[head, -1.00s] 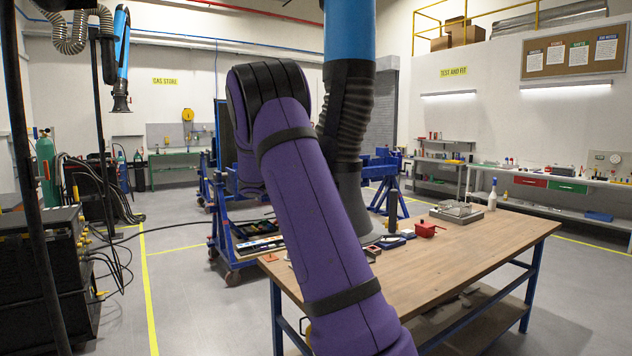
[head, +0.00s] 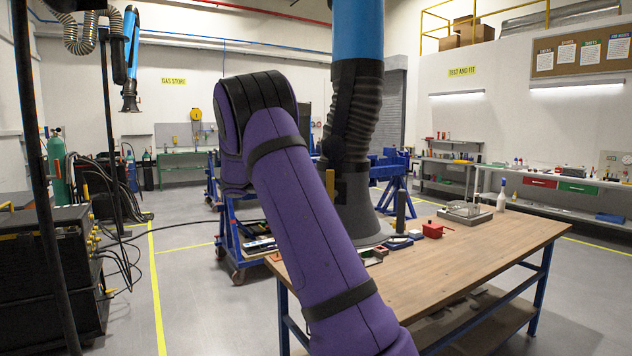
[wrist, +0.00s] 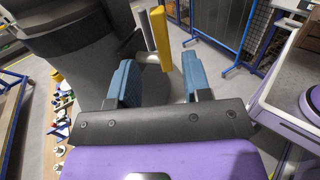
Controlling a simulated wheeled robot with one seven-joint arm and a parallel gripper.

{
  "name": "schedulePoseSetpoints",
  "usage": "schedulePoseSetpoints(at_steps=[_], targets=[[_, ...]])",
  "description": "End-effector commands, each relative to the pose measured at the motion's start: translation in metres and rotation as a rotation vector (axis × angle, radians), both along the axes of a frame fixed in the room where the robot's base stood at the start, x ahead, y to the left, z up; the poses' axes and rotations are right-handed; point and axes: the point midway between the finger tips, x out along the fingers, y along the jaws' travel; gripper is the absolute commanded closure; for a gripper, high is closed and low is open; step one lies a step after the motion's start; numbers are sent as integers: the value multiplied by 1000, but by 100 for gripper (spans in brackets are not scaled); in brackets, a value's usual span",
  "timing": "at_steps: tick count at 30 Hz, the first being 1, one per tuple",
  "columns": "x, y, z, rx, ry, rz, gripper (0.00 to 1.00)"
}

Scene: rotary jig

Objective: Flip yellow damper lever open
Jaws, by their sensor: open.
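The yellow damper lever (wrist: 160,38) stands roughly upright in the wrist view, beside a grey bar on the dark extraction duct (wrist: 75,55). A small part of the lever shows in the head view (head: 330,183), just right of my purple arm. My gripper (wrist: 160,75) is open, with its two blue fingers apart. The lever's lower end appears between the fingertips; I see no contact, and its depth relative to them is unclear. In the head view my arm hides the gripper. The duct (head: 352,120) hangs down to a flared hood (head: 358,225) over the table.
A wooden table (head: 480,255) carries a red box (head: 433,230), a metal fixture (head: 465,211) and a white bottle (head: 502,196). Blue-framed stands (head: 240,235) are behind my arm. Open floor lies to the left, with a black unit (head: 45,265) at the far left.

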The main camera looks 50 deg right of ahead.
Motion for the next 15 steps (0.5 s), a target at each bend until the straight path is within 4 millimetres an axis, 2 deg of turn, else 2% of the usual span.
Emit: schedulePoseSetpoints(at_steps=[6, 15], targets=[[22, 20, -1, 1, -1, 1, 55], [29, 27, -1, 1, 1, 0, 55]])
